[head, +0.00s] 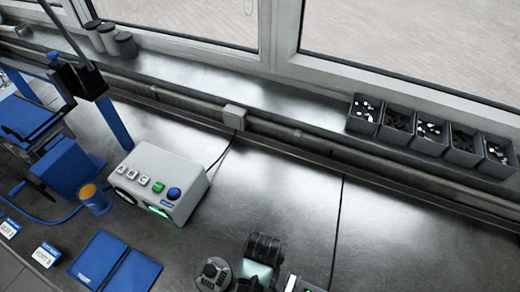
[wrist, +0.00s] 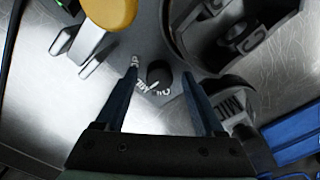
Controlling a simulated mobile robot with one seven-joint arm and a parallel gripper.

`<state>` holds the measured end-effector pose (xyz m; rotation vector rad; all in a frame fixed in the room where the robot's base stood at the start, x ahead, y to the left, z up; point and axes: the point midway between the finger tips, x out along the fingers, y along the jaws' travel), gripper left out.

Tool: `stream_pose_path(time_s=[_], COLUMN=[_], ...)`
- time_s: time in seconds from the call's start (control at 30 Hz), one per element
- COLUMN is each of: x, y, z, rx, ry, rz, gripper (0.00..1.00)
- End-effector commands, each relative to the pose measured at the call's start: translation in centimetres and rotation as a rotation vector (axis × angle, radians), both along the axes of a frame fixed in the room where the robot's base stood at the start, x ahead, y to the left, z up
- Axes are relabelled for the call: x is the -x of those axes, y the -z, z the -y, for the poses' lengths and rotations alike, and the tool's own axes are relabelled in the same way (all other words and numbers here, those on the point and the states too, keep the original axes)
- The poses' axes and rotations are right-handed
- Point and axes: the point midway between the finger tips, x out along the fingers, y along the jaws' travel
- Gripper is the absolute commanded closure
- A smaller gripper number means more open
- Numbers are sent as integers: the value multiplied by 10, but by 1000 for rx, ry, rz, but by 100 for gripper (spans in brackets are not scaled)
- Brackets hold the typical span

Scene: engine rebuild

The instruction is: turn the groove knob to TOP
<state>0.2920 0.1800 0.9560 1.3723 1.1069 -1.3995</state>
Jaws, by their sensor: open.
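The groove knob (wrist: 158,73) is small, round and black in the wrist view, on a grey plate with white lettering around it. The lettering is upside down or slanted and too small to read surely. A pale mark at the knob's lower edge seems to point down and slightly left in the picture. My gripper (wrist: 159,76) is open, with one finger to the left and one to the right of the knob. A gap shows on both sides; I cannot tell how far down the fingertips reach. I cannot make out the knob surely in the head view.
A dark curved part (wrist: 190,35) and a "MID" label block (wrist: 232,103) stand close by the right finger. A yellow part (wrist: 108,12) is beyond the left finger.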

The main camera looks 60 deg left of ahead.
Motion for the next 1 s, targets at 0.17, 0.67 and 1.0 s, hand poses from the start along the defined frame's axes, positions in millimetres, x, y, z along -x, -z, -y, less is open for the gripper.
stream_pose_path(time_s=[0.17,0.67,1.0], x=[0,0,0], y=[0,0,-1], z=[0,0,0], rx=[-1,-1,-1], ry=[0,0,39], rz=[1,0,0], gripper=[30,100,100])
